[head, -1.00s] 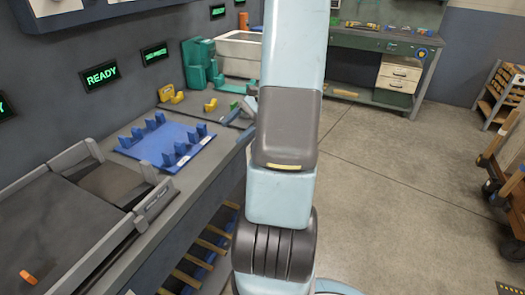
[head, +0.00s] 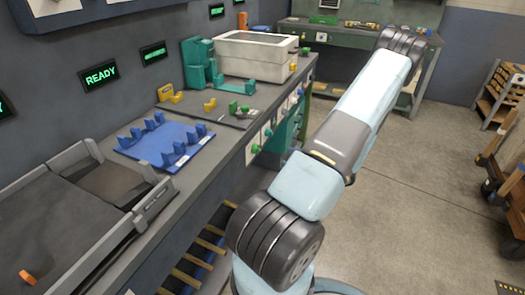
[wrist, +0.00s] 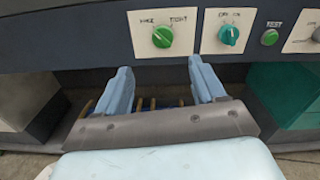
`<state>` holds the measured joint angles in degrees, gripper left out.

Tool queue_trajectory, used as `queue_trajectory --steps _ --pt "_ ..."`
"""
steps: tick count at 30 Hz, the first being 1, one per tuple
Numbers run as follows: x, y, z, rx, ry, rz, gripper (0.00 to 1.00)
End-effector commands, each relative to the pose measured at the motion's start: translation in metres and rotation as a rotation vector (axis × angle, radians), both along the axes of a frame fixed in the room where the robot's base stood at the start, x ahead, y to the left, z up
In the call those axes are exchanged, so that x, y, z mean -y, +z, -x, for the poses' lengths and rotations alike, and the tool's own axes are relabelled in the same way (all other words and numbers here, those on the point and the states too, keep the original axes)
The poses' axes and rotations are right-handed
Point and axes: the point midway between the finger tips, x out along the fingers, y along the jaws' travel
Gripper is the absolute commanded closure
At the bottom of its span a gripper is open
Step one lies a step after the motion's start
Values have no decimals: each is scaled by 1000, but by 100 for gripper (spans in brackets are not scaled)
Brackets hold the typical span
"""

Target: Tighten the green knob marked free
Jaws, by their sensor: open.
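A green knob (wrist: 162,37) sits on a cream plate on the bench's front panel, near the top of the wrist view, with a pale mark across its face. The small words above it are hard to read. A green knob also shows on the bench front in the head view (head: 255,149). My gripper (wrist: 163,75) is open and empty, its two pale blue fingers apart, below the knob in the picture and not touching it. The gripper is not visible in the head view.
Right of the green knob are a teal knob (wrist: 229,35), a green button (wrist: 270,37) and a grey knob (wrist: 316,34). A blue mat with holders (head: 166,145) and a cream box (head: 256,54) are on the bench.

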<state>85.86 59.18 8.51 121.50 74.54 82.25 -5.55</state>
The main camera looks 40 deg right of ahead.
Motion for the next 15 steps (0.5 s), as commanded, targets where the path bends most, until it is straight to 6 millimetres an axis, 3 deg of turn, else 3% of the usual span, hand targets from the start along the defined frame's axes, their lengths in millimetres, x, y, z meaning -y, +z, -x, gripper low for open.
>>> queue_trajectory --steps 7,15 --pt "0 -5 -7 7 -26 -16 31" --pt "-17 -5 -47 7 -24 -17 31"
